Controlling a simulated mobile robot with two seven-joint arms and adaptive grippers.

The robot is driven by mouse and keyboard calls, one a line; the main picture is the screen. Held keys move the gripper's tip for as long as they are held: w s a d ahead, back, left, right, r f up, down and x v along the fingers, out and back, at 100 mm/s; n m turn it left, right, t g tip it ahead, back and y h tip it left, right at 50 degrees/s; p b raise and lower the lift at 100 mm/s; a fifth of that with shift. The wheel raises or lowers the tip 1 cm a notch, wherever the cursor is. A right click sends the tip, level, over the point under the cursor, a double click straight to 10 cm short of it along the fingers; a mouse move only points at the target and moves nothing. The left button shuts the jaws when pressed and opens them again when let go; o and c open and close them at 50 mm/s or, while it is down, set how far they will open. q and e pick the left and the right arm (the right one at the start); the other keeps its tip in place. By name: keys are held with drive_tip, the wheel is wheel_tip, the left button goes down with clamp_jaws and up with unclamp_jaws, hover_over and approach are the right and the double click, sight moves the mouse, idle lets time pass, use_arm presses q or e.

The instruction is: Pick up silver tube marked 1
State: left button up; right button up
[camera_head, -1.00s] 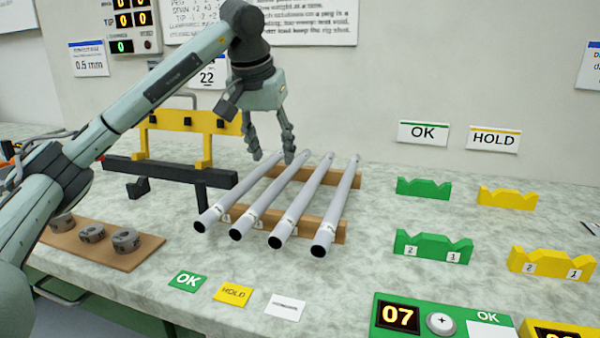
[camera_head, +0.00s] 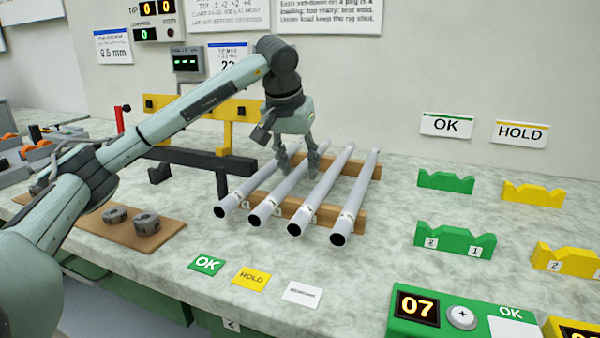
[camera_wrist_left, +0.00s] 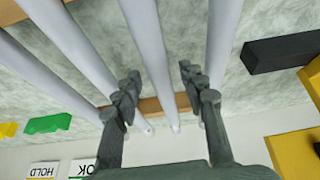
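Several silver tubes lie side by side across two wooden rails (camera_head: 325,212) on the bench, their dark open ends toward the front. Small labels sit on the front rail, but I cannot read which tube is marked 1. My left gripper (camera_head: 298,174) is low over the tubes, pointing down, open and empty. In the left wrist view its fingers (camera_wrist_left: 159,80) straddle one tube (camera_wrist_left: 145,40), which appears to be the second from the left (camera_head: 273,203) in the head view. I cannot tell whether the fingers touch it. My right gripper is not in view.
Green cradles (camera_head: 454,240) and yellow cradles (camera_head: 532,193) stand to the right. A black bar (camera_head: 195,158) and yellow frame (camera_head: 238,136) stand behind and left of the tubes. Grey weights (camera_head: 146,224) lie on a brown board at left. Flat cards (camera_head: 251,278) lie in front.

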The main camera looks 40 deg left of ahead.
use_arm(q)
clamp_jaws()
drive_tip(key=shift+r, duration=0.1)
